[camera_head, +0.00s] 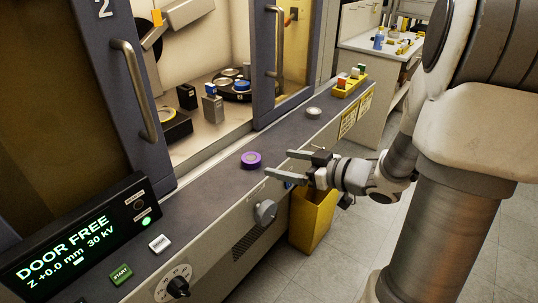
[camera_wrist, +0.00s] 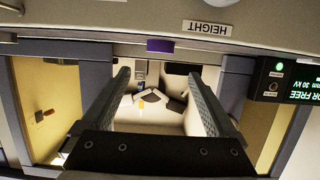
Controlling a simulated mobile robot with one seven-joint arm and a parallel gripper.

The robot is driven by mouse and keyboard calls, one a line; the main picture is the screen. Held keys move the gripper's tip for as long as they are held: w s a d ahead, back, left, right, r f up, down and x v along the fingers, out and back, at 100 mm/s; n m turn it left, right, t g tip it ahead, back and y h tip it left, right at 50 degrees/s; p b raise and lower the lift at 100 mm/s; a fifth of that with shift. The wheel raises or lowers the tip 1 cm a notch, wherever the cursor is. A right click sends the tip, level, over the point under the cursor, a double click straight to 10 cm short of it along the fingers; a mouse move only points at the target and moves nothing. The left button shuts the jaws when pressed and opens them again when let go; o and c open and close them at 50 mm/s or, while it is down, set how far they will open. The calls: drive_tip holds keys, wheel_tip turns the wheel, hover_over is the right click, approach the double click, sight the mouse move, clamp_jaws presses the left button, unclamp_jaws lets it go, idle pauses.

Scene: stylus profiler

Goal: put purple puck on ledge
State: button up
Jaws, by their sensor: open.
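The purple puck (camera_head: 251,159) is a short round disc with a paler top. It lies flat on the dark grey ledge (camera_head: 203,192) along the front of the machine. My gripper (camera_head: 277,163) is open and empty, just right of the puck, its two fingers pointing towards it. In the wrist view the puck (camera_wrist: 160,45) shows edge-on as a purple block, centred just beyond the open fingertips (camera_wrist: 159,73). No contact between fingers and puck is visible.
A display panel (camera_head: 75,245) stands at the near end. The sliding door (camera_head: 128,90) is open on a lit chamber. A yellow bin (camera_head: 312,220) stands below.

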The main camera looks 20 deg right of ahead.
drive_tip(key=v, duration=0.3)
drive_tip(key=shift+a, duration=0.1)
drive_tip(key=shift+w, duration=0.1)
drive_tip(key=w+d+r+m+h+p, duration=0.35)
drive_tip(key=w+r+m+h, duration=0.3)
drive_tip(key=r+h, duration=0.55)
drive_tip(key=s+a+r+m+g+y, duration=0.1)
drive_tip(key=s+a+r+g, duration=0.3)
drive_tip(key=s+a, duration=0.3)
drive_tip(key=s+a+f+g+y+b, duration=0.15)
drive_tip(key=s+f, duration=0.25)
drive_tip(key=s, duration=0.4)
drive_tip(key=s+a+f+g+y+b, duration=0.15)
drive_tip(key=s+f, duration=0.25)
drive_tip(key=s, duration=0.5)
wheel_tip(320, 180, up, 14)
drive_tip(key=p, duration=1.4)
drive_tip(key=shift+t+h, duration=0.3)
drive_tip(key=shift+t, duration=0.1)
